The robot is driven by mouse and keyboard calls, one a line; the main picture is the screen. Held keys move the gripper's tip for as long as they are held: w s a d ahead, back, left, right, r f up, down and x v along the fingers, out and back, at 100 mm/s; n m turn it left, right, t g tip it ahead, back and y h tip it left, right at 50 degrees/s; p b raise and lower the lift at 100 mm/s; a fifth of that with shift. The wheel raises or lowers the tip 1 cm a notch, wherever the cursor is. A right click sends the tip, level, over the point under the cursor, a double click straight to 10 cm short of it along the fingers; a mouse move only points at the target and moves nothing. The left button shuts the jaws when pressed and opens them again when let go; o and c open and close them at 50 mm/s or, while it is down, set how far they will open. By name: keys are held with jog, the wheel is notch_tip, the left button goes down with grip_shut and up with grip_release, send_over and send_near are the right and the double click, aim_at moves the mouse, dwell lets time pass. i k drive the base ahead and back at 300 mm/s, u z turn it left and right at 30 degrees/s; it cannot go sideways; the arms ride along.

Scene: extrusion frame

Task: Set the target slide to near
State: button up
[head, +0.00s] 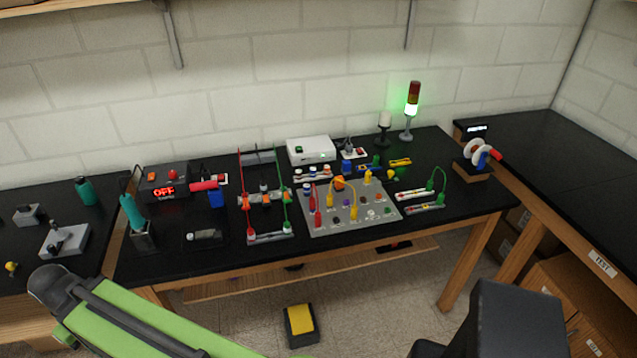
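A frame with a red rail and a green rail (286,205) stands on the black bench left of the middle. Orange pieces (245,203) sit on its rails about halfway along, with a crosspiece between them. A pale bar (270,237) closes its near end and a grey panel (258,157) stands at its far end. Which part is the target slide, I cannot tell for certain; no label is readable. My gripper is not clearly in view; only a green arm link of mine shows at the lower left, apart from the frame.
Right of the frame is a grey board (388,213) with coloured plugs and cables. Left are a teal-handled tool in a stand (143,237), a box reading OFF (164,190) and a small black tray (206,237). A green-lit tower (411,105) stands behind. A yellow pedal (300,321) lies on the floor.

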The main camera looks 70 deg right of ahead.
aim_at(389, 178)
jog(key=u, duration=0.75)
jog(key=k, duration=1.7)
jog(key=z, duration=2.5)
jog(key=i, duration=1.5)
